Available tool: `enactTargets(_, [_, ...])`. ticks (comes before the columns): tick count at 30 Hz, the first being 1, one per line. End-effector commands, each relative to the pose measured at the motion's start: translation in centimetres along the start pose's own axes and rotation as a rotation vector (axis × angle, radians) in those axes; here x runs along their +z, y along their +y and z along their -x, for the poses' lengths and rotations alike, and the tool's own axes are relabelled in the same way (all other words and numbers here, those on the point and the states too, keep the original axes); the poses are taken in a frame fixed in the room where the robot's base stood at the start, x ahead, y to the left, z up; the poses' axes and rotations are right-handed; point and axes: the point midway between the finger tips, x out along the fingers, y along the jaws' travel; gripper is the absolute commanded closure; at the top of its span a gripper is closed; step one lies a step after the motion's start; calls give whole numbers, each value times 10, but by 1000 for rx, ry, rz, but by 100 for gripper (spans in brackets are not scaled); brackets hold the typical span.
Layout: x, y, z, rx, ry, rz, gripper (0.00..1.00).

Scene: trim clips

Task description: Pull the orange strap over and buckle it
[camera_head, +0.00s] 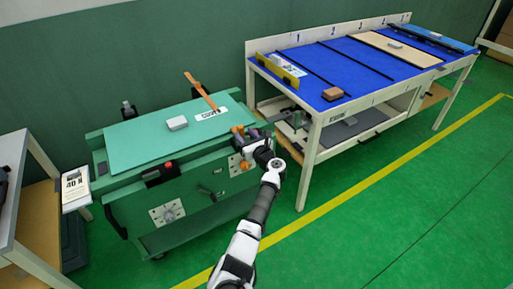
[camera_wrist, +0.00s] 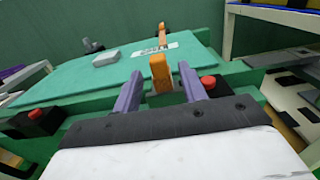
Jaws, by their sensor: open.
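The orange strap (camera_head: 203,94) rises tilted from the far side of the green bench top (camera_head: 150,138), near a white label. In the wrist view, a narrow orange piece of it (camera_wrist: 162,34) stands beyond the label. A nearer orange block-like piece (camera_wrist: 161,72) sits at the bench's near edge, between my fingers; I cannot tell whether it is the buckle. My gripper (camera_head: 250,132) is open at the bench's near right corner. Its two purple fingers (camera_wrist: 160,82) stand on either side of the nearer orange piece, with no clear contact visible.
A grey block (camera_head: 177,123) lies on the bench top. A red button (camera_wrist: 208,82) is right of my fingers. A blue-topped table (camera_head: 350,62) with several items stands to the right. A sign (camera_head: 74,187) is at the left. Green floor at the right is clear.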

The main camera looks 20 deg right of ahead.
Motion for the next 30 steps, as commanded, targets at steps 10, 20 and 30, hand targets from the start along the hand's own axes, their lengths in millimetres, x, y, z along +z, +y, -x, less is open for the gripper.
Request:
enactTargets(10, [-2, 0, 66, -1, 2, 2, 58])
enactTargets(20, [-1, 0, 89, 0, 1, 0, 58])
enactTargets(30, [-1, 0, 89, 0, 1, 0, 58])
